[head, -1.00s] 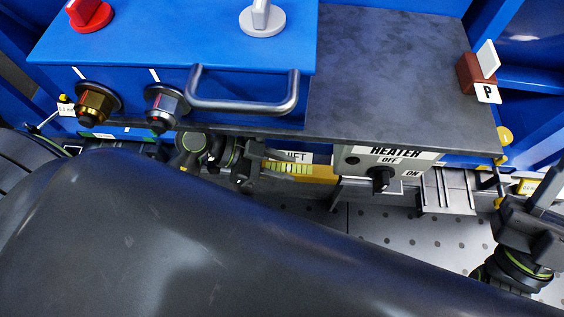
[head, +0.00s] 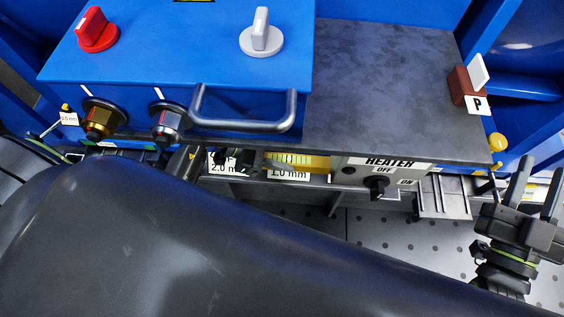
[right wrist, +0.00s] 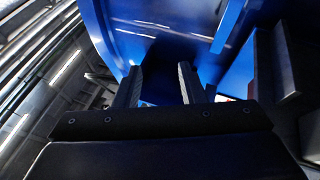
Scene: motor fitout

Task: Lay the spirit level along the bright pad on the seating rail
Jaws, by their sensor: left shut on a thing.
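The spirit level (head: 312,163) is a yellow bar with a pale green vial, seen in the head view just under the front edge of the dark bench top. My left gripper (head: 243,160) is shut on its left end and is mostly hidden by my own large dark arm. I cannot tell whether the level touches anything below it. I cannot make out the bright pad or the seating rail with certainty. My right gripper (head: 537,190) is open and empty at the right, fingers upward; its two fingers also show apart in the right wrist view (right wrist: 160,85).
The blue box (head: 200,60) with a red knob (head: 97,28), a grey knob (head: 261,33) and a handle (head: 240,122) overhangs at the left. A heater panel (head: 350,172) stands right of the level. A brown block (head: 465,86) sits at the bench's right edge.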

